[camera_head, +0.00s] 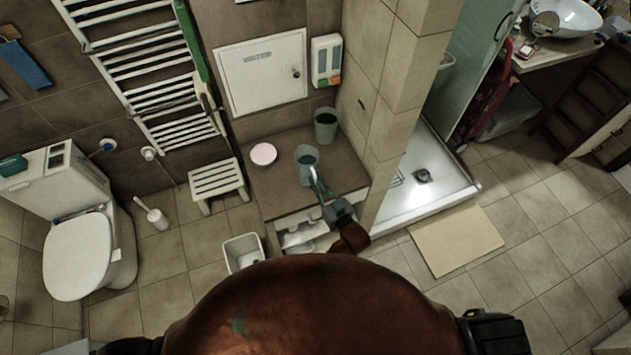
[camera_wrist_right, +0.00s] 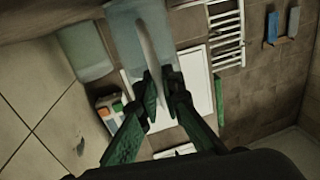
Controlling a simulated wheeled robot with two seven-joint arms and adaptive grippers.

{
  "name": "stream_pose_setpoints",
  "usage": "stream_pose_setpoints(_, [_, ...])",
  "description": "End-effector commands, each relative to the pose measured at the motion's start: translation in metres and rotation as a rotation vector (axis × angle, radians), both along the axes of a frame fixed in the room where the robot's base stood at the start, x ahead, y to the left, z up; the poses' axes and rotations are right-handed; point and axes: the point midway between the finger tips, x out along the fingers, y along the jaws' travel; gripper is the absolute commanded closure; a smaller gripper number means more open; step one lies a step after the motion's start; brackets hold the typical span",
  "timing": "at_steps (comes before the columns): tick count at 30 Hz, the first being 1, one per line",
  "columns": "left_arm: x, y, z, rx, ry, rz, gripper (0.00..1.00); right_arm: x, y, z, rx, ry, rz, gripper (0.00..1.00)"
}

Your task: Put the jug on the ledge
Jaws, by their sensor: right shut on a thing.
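The jug (camera_head: 306,158) is a blue-grey vessel in the middle of the head view. My right gripper (camera_head: 319,187) is shut on its handle, on the jug's near side. In the right wrist view the jug (camera_wrist_right: 125,40) is pale and cut off by the top edge, with its light handle between the green fingers of the gripper (camera_wrist_right: 158,88). The ledge (camera_head: 283,196) is a brown tiled surface below the jug in the head view. The jug shows over the ledge; whether its base touches is hard to tell. My left gripper is not in view.
A grey-green bucket-like container (camera_head: 326,122) stands at the ledge's back right, close to the jug. A pink round dish (camera_head: 263,154) lies to the left. A tiled pillar (camera_head: 385,110) borders the right side. The ledge's front left is bare.

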Motion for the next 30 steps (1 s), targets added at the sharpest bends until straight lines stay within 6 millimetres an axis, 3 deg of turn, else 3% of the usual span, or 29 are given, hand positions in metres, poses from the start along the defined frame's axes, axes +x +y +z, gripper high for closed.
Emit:
stream_pose_setpoints(7, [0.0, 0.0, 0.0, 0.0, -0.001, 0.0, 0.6, 0.001, 0.001, 0.002, 0.004, -0.008, 0.001, 1.0])
stream_pose_setpoints(8, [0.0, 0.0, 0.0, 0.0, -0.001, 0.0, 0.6, 0.0, 0.0, -0.002, 0.002, -0.001, 0.0, 0.91])
stream_pose_setpoints(15, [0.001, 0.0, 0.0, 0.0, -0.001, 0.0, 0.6, 0.0, 0.0, -0.001, 0.001, -0.002, 0.0, 0.76])
stream_pose_setpoints(25, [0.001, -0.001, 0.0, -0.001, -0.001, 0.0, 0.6, -0.004, -0.002, -0.002, 0.0, -0.001, 0.0, 0.76])
stream_pose_setpoints(30, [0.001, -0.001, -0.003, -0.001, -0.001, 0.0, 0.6, -0.025, -0.014, -0.004, 0.001, 0.0, -0.001, 0.76])
